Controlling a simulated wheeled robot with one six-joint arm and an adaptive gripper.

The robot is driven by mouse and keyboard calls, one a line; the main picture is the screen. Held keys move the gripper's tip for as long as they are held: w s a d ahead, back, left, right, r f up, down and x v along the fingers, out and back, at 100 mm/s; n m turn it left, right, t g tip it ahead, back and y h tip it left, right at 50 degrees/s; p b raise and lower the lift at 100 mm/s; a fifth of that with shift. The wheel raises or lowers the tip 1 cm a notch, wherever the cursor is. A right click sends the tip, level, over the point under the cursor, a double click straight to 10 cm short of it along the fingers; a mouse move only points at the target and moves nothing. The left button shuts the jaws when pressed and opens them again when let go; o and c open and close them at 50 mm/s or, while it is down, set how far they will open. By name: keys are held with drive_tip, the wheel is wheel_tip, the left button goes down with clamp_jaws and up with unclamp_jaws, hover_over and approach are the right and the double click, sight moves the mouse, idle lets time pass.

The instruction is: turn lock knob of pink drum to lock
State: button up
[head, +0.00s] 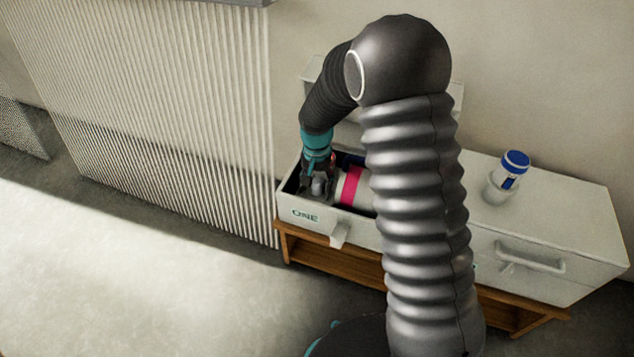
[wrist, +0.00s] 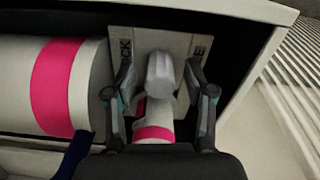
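The pink drum is a white cylinder with a pink band (head: 351,186), lying in an open drawer marked ONE; it also shows at the left of the wrist view (wrist: 62,85). The grey faceted lock knob (wrist: 160,72) sits on a pale plate with partly hidden lettering on both sides. My gripper (wrist: 160,88) is open, with one finger on each side of the knob and a visible gap to each. In the head view my gripper (head: 318,180) reaches down into the drawer at the drum's left end. A smaller white piece with a pink band (wrist: 155,125) shows between the fingers.
The drawer's white front (head: 310,215) and side walls stand close around my gripper. A white jar with a blue lid (head: 515,163) stands on the cabinet top to the right. A ribbed radiator (head: 150,110) is at the left. A dark blue thing (wrist: 75,155) lies beside the drum.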

sight(317, 180)
drive_tip(key=shift+r, duration=0.15)
wheel_tip(317, 180, up, 12)
idle(0.5)
idle(0.4)
drive_tip(key=s+d+r+t, duration=0.2)
drive_tip(key=s+d+r, duration=0.3)
drive_tip(key=s, duration=0.4)
drive_tip(key=s+d+r+n+t, duration=0.1)
drive_tip(key=s+d+r, duration=0.4)
drive_tip(key=s, duration=0.4)
drive_tip(key=s+d+r+n+t, duration=0.1)
drive_tip(key=s+d+r, duration=0.3)
drive_tip(key=s, duration=0.6)
drive_tip(key=d+t, duration=0.1)
drive_tip(key=d, duration=0.1)
drive_tip(key=shift+d+r+t, duration=0.3)
drive_tip(key=shift+d+r, duration=0.1)
